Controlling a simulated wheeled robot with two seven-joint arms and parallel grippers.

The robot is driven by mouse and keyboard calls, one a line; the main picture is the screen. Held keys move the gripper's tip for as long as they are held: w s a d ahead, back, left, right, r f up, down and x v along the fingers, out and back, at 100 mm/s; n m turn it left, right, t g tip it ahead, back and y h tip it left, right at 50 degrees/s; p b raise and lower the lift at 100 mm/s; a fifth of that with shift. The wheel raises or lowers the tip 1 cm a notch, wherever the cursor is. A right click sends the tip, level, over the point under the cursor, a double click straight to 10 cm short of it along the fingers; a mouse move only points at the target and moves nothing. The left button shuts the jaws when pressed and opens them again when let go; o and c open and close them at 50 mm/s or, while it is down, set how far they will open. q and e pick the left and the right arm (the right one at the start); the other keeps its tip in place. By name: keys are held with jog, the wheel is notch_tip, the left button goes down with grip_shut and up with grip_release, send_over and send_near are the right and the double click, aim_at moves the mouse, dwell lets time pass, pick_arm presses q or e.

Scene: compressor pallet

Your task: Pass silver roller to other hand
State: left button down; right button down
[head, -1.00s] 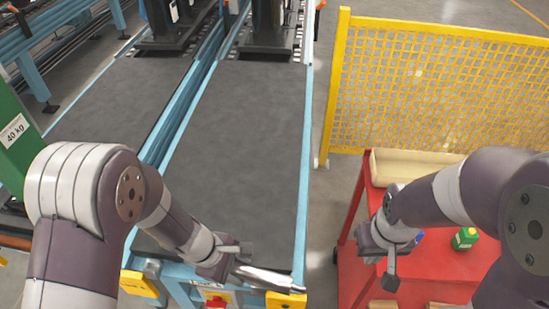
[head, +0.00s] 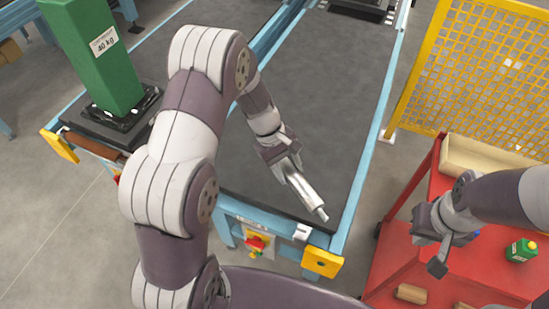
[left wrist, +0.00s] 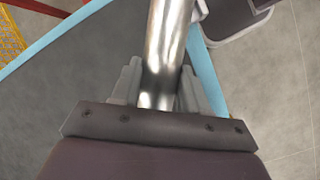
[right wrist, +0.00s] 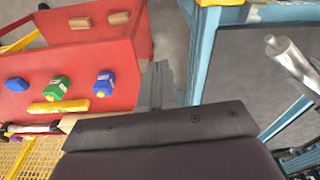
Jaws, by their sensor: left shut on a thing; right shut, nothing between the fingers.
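The silver roller (head: 306,193) is a shiny metal cylinder with a thin stub at its end. My left gripper (head: 284,158) is shut on it near one end, above the front of the right-hand conveyor; the free end points toward the front right. In the left wrist view the roller (left wrist: 164,50) runs between the two fingers. My right gripper (head: 432,240) is shut and empty over the left side of the red cart, apart from the roller. The right wrist view shows the roller (right wrist: 290,60) at its right edge.
The red cart (head: 405,275) carries a beige bin (head: 490,160), a green bottle (head: 521,250) and wooden blocks. A yellow mesh fence (head: 480,70) stands behind it. A gap of floor separates cart and conveyor (head: 300,100). A green 40 kg weight (head: 90,55) stands at left.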

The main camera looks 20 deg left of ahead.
jog(key=shift+d, duration=0.1)
jog(key=c, duration=1.1)
grip_release()
jog(key=shift+w+a, duration=0.15)
jog(key=shift+a, duration=0.35)
jog(key=o, duration=0.6)
jog(key=shift+n+y, duration=0.8)
jog(key=w+a, duration=0.2)
jog(key=w+a+r, duration=0.1)
jog(key=w+a, duration=0.1)
jog(key=shift+w+a+r, duration=0.2)
jog(key=shift+w+a, duration=0.15)
jog(key=shift+a, duration=0.05)
jog(key=w+a+r+n+y, duration=0.3)
jog(key=w+a+r+n, duration=0.15)
jog(key=a, duration=0.25)
pick_arm(q)
jog(key=w+d+r+m, duration=0.1)
jog(key=d+r, duration=0.3)
jog(key=d, duration=0.6)
jog(key=shift+w+d+m+g, duration=0.3)
jog(key=shift+w, duration=0.4)
pick_arm(e)
jog(key=shift+n, duration=0.95)
jog(key=x, duration=1.2)
jog(key=shift+w+f, duration=0.2)
jog(key=shift+f, duration=0.15)
